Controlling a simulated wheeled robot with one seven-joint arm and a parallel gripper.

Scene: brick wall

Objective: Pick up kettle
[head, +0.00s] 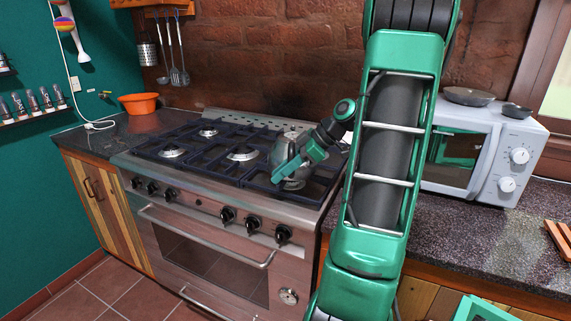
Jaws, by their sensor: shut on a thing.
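The kettle (288,150) is a rounded, shiny grey metal vessel at the right front part of the stove top, in the head view. My green gripper (292,170) is at the kettle, in front of its right side, and is shut on it. The gripper and wrist hide part of the kettle. I cannot tell whether the kettle's base still touches the burner grate.
The stove (200,195) has dark grates and front knobs. An orange bowl (139,103) stands on the left counter. A white microwave (485,150) with pans (468,96) on top stands on the right counter. Utensils (178,65) hang on the back wall.

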